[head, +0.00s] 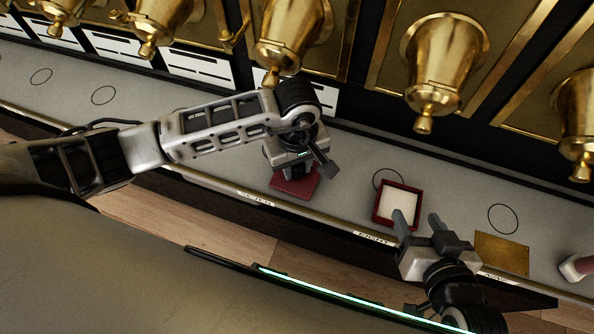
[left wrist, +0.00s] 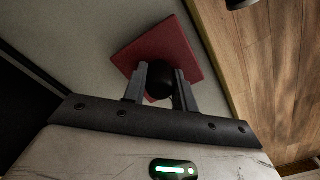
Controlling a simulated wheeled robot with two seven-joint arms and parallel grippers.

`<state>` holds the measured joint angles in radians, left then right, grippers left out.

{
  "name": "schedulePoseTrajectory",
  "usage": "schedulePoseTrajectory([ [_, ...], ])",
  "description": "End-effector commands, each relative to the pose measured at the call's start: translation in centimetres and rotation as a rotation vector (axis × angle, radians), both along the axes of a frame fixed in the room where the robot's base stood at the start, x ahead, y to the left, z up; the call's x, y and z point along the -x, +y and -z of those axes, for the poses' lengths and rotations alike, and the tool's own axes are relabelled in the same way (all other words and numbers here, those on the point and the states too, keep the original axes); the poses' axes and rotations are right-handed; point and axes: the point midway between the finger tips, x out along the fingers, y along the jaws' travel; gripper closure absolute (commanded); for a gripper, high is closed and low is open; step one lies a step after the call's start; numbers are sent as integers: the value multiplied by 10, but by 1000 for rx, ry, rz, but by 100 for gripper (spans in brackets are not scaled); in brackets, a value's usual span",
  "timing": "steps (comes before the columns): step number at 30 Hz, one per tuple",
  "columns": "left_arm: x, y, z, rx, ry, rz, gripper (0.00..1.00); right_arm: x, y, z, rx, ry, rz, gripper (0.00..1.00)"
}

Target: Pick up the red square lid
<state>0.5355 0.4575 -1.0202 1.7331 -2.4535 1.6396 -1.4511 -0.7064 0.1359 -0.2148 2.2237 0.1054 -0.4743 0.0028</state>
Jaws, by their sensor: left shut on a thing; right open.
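The red square lid (head: 297,188) lies at the counter's front part in the head view, partly hidden under my left gripper (head: 297,172). In the left wrist view the lid (left wrist: 183,47) shows as a flat red square with a dark round knob (left wrist: 160,78). My left gripper (left wrist: 160,88) is shut on that knob, one finger on each side. I cannot tell whether the lid touches the counter. A red square box (head: 378,208) with a pale inside stands to the right in the head view. My right gripper (head: 416,220) is open, its fingertips at the box's near right side.
The grey counter (head: 345,160) has a narrow labelled front edge (head: 310,214). Brass bell-shaped dispensers (head: 440,60) hang along the back. A brass plate (head: 502,253) and a pinkish object (head: 578,266) are at the right. Free counter lies at the left.

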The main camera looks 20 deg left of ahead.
Motion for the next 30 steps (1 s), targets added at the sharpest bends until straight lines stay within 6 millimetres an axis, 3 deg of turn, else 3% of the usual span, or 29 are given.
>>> schedulePoseTrajectory([
  [30,0,0,-35,-1,-2,1,100,-1,0,-24,2,-2,-1,47],
])
